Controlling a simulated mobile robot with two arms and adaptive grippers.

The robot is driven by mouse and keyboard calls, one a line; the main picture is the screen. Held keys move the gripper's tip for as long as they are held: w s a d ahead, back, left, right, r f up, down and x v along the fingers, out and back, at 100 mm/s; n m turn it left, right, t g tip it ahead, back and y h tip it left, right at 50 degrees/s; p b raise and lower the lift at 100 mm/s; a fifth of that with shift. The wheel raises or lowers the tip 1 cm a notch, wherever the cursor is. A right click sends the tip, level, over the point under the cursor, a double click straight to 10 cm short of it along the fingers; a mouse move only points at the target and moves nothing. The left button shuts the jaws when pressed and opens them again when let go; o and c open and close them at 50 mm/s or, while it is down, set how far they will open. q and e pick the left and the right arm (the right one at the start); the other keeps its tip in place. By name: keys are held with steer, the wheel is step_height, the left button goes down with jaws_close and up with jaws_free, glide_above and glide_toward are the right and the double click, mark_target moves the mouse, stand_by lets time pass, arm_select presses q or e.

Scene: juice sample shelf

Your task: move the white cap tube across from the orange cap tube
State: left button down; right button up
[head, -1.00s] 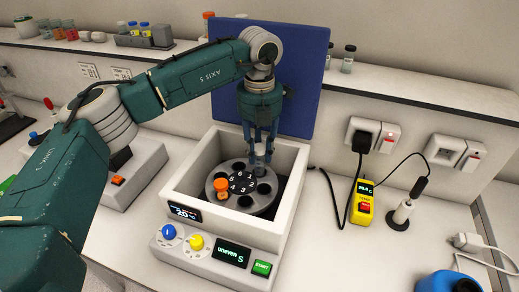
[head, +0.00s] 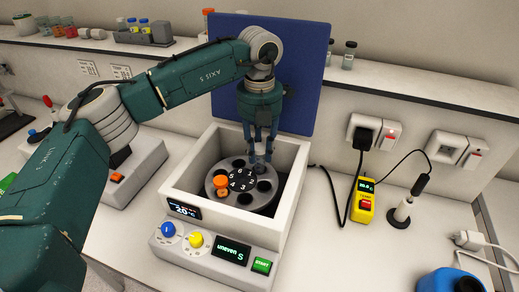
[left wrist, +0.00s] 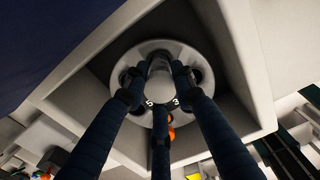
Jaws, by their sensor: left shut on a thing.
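My left gripper (head: 262,152) points straight down over the far side of the centrifuge's grey numbered rotor (head: 243,204). Its fingers are shut around a tube, the white cap tube, of which little shows between them. The tube's lower end appears to be at or in a far rotor hole; how deep I cannot tell. The orange cap tube (head: 221,185) stands in a hole at the rotor's near left, roughly opposite. My right gripper is not in view.
The white centrifuge (head: 178,194) is open, its blue lid (head: 305,70) raised behind my arm. Its walls surround the rotor closely. The display (head: 232,251) reads "uneven". A yellow meter (head: 364,200) stands to the right on clear bench.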

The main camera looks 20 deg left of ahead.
mark_target(259, 159)
arm_select(q)
steer(key=shift+f, duration=0.45)
steer(key=shift+f+b, duration=1.05)
steer(key=shift+f, duration=0.15)
steer(key=c, duration=1.3)
jaws_free()
steer(key=shift+c, duration=0.2)
steer(key=shift+r, duration=0.1)
